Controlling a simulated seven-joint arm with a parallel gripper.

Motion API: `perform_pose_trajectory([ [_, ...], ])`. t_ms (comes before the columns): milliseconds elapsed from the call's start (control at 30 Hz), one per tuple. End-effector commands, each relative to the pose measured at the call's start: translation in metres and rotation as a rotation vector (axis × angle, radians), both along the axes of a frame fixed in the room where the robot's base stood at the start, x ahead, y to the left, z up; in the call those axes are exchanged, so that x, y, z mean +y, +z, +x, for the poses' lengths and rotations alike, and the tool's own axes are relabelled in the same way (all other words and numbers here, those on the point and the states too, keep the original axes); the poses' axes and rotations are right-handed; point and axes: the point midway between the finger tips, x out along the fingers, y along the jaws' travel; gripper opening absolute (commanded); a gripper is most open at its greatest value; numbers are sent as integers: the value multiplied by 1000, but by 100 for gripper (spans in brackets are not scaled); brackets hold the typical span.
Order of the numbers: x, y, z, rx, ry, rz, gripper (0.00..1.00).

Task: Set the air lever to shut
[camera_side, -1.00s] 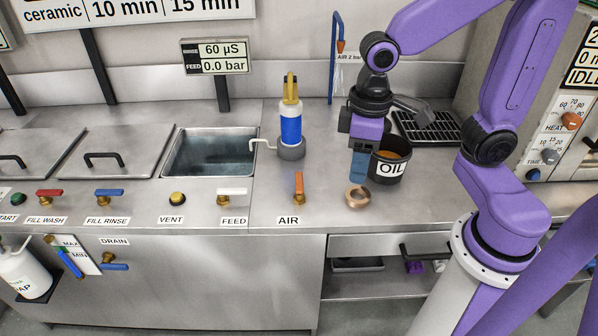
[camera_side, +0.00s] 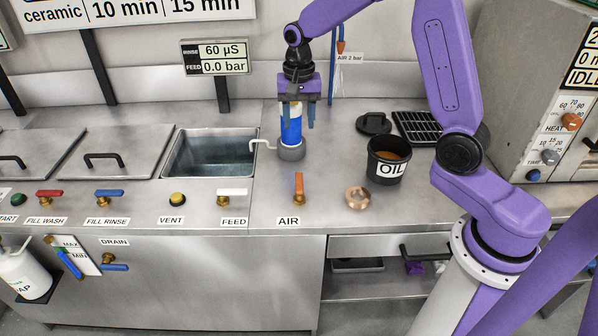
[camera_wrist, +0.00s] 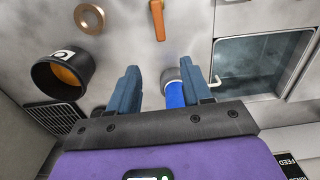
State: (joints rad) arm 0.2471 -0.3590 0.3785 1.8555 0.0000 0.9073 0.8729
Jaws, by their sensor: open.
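The air lever (camera_side: 299,188) is an orange handle on a brass fitting behind the AIR label (camera_side: 289,221). In the side view the handle points away from the bench's front edge, across the direction of the neighbouring red, blue and white levers. The lever (camera_wrist: 157,19) also shows at the top of the wrist view. My gripper (camera_side: 297,122) is open and points down at the blue-and-white filter bottle, behind the lever and apart from it. In the wrist view the blue bottle body (camera_wrist: 175,94) shows between the two fingers (camera_wrist: 163,92). My gripper hides the bottle's top.
A black OIL pot (camera_side: 386,160) and a copper ring (camera_side: 357,198) stand right of the lever. The white FEED lever (camera_side: 231,193) is to its left. A sink (camera_side: 211,153) lies left of the bottle.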

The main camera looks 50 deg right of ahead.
Motion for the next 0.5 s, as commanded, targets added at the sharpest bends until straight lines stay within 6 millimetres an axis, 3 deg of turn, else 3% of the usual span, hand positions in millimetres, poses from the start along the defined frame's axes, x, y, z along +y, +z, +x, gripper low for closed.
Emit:
perform_pose_trajectory([
  [267,-4,-18,3,4,-28,0,49],
  [500,-4,-61,1,8,-25,-1,49],
])
